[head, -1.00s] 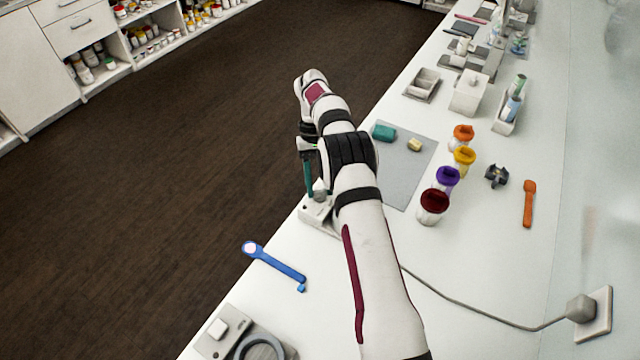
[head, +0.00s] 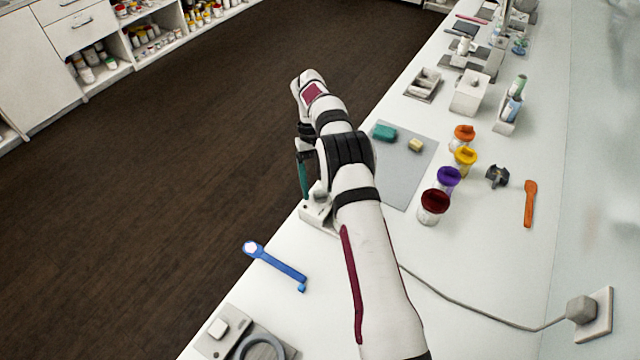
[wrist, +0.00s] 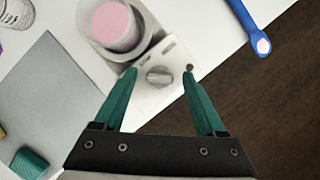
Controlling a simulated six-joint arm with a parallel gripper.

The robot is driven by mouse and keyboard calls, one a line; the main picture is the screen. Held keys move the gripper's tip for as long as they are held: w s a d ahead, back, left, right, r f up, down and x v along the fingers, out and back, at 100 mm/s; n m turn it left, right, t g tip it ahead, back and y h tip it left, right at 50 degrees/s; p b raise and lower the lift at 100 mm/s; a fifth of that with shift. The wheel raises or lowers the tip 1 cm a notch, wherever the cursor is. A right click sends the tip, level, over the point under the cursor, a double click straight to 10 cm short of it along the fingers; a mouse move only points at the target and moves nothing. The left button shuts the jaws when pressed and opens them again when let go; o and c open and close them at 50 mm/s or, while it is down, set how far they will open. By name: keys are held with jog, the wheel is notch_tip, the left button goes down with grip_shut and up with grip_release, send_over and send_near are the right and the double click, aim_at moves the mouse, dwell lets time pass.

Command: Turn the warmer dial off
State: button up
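The warmer (wrist: 152,98) is a white unit at the counter edge with a round well holding a pink-topped pot (wrist: 116,25). Its grey dial (wrist: 159,76) sits on the front panel between two small markings. In the wrist view my gripper (wrist: 160,71) has its two green fingers apart, one on each side of the dial, with nothing between them but the dial. I cannot tell whether the fingertips touch the panel. In the head view the warmer (head: 314,215) is mostly hidden behind my arm, and one green finger shows above its near corner.
A blue spoon-like tool (head: 275,266) lies in front on the counter. A grey mat (head: 405,180) holds a teal block (head: 384,132) and a yellow block (head: 415,145). Several lidded jars (head: 433,207) stand right of it. A cord (head: 480,318) runs to a wall plug (head: 580,309).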

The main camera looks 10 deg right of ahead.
notch_tip(320, 180, up, 4)
jog(key=shift+f, duration=0.25)
jog(key=shift+s+d+r, duration=0.25)
jog(key=shift+d+r, duration=0.15)
jog(key=shift+r, duration=0.1)
jog(key=shift+s+d+r, duration=0.25)
jog(key=shift+d+r, duration=0.15)
jog(key=shift+r, duration=0.05)
jog(key=s+d+r, duration=0.5)
jog(key=d, duration=0.3)
jog(key=shift+s+r, duration=0.3)
